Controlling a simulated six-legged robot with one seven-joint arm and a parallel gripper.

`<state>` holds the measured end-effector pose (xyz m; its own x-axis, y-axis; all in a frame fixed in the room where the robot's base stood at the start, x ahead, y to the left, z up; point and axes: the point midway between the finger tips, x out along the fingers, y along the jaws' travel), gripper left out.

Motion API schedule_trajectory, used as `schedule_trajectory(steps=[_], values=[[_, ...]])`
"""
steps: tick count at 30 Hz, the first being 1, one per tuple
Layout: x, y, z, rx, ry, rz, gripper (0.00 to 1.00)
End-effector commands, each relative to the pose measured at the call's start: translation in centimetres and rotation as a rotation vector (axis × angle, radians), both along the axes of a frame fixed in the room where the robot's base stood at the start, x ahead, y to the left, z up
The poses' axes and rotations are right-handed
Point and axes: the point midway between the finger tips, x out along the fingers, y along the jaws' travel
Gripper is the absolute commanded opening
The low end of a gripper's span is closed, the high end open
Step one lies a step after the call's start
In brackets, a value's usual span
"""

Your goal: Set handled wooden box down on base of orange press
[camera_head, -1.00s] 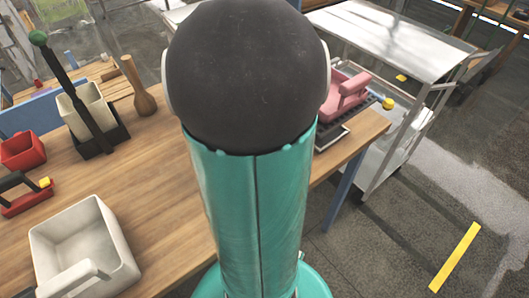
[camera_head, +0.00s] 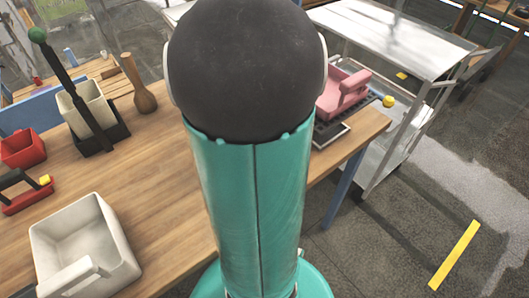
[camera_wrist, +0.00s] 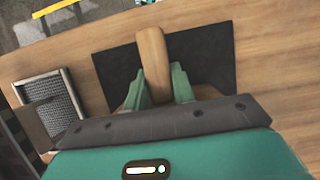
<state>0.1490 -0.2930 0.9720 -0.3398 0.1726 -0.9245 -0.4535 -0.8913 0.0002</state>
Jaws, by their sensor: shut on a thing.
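In the wrist view, my gripper (camera_wrist: 159,86) has green fingers shut on a light wooden piece, which I take as the handle of the wooden box (camera_wrist: 152,48). The box's lower body is mostly hidden behind my gripper. Past the handle, a flat black plate (camera_wrist: 205,55) lies on the wooden table; I cannot tell whether it is part of a press or whether the box touches it. No orange press is clearly recognisable. In the head view my teal arm and its black joint hide the gripper and the box.
In the wrist view, a grey mesh-bottomed tray (camera_wrist: 52,98) lies left of the plate. In the head view, a white handled box (camera_head: 82,245), red boxes (camera_head: 22,150), and a wooden pestle-like piece (camera_head: 140,88) stand left. A pink handled object (camera_head: 340,92) sits right.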

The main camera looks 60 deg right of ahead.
Motion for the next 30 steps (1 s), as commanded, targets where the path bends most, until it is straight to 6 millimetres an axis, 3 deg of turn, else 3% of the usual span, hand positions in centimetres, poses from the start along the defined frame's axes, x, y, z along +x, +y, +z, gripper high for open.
schedule_trajectory(steps=[7,8,12,23,30], values=[[0.0,0.0,-0.1,0.000,-0.001,0.000,0.00],[0.0,0.0,-0.1,0.000,-0.001,0.000,0.27],[0.0,0.0,-0.1,0.000,0.000,0.000,0.51],[0.2,-0.1,0.5,-0.001,-0.001,0.001,0.51],[1.6,-0.8,4.0,-0.002,-0.002,0.003,0.51]])
